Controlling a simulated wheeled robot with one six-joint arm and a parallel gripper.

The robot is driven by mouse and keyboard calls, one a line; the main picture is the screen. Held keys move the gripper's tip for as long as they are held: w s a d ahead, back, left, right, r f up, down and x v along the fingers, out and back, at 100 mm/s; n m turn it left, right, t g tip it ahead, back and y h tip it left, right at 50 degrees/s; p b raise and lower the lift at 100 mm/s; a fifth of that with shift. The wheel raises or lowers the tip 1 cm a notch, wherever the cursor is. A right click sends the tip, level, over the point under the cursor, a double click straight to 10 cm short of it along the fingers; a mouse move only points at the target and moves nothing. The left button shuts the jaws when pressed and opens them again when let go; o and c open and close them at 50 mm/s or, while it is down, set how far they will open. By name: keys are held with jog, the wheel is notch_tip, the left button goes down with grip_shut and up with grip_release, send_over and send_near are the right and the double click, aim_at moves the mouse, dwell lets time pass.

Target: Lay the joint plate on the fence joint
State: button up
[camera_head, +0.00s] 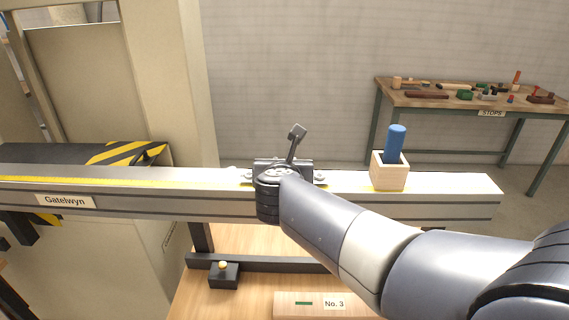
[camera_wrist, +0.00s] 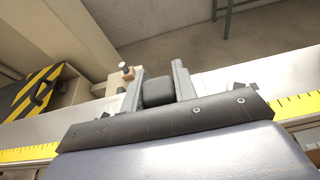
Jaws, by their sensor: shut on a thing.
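My gripper (camera_wrist: 158,88) is shut on a dark grey block (camera_wrist: 155,92), seen between its two fingers in the wrist view; I take it to be part of the joint plate. The rest of the held thing is hidden. In the head view my gripper (camera_head: 283,172) is over the middle of the long pale fence (camera_head: 120,200), with dark fittings and a grey lever (camera_head: 296,138) just behind it. The fence also shows in the wrist view (camera_wrist: 215,97). The joint is hidden by my gripper; contact between plate and fence cannot be told.
A wooden block holding a blue peg (camera_head: 396,145) stands on the fence at right. A wooden board marked No. 3 (camera_head: 360,305) and a small black box (camera_head: 224,276) are below. A yellow-black striped guard (camera_head: 125,152) is left; a tool bench (camera_head: 420,102) stands behind.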

jog(key=shift+f, duration=0.2)
jog(key=o, duration=1.1)
jog(key=shift+o, duration=0.6)
jog(key=o, duration=1)
jog(key=shift+c, duration=0.2)
jog(key=p+v, duration=0.2)
jog(key=v, duration=0.7)
